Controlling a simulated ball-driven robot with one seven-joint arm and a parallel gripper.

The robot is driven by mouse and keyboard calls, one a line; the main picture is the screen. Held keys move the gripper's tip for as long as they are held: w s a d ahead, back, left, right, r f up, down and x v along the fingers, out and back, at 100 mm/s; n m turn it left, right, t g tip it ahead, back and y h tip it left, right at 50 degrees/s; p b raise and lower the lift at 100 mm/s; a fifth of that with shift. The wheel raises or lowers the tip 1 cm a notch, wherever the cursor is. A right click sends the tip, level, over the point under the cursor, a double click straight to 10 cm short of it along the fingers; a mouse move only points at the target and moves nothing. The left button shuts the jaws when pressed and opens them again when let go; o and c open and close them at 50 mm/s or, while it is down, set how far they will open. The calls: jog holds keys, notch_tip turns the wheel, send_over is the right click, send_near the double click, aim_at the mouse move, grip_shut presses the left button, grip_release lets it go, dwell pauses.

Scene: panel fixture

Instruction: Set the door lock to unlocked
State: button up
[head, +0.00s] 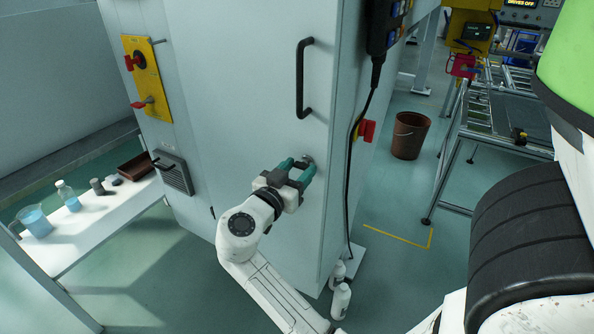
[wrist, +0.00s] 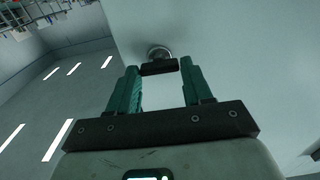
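The door lock (head: 307,159) is a small turn-knob on the pale grey cabinet door, below the black door handle (head: 303,78). In the wrist view the lock shows a round metal base and a short dark crossbar (wrist: 160,68), lying nearly level in the picture. My gripper (head: 297,168) is at the lock, its two green fingers apart. In the wrist view my gripper (wrist: 159,68) has one fingertip beside each end of the crossbar. The gaps there are very small, and I cannot tell whether the fingers touch it. No lock marking is readable.
A black pendant (head: 383,25) hangs at the door's right edge, its cable running down beside a red switch (head: 366,130). White bottles (head: 340,300) stand at the cabinet's foot. A bench (head: 85,225) with containers is left. A brown bucket (head: 409,135) stands right.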

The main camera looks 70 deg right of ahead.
jog(key=c, duration=0.6)
jog(key=n, duration=0.3)
jog(key=shift+p, duration=0.35)
jog(key=n+p, duration=0.1)
jog(key=n, duration=0.2)
jog(key=shift+w+n, duration=0.1)
jog(key=shift+n, duration=0.3)
jog(key=n+p, duration=0.3)
jog(key=n, duration=0.2)
jog(key=shift+n+p, duration=0.3)
jog(key=shift+p, duration=0.05)
jog(key=n+p, duration=0.2)
jog(key=n, duration=0.1)
jog(key=shift+w, duration=0.1)
jog(key=shift+f+n+p, duration=0.2)
jog(key=shift+n+p, duration=0.75)
jog(key=shift+n, duration=0.25)
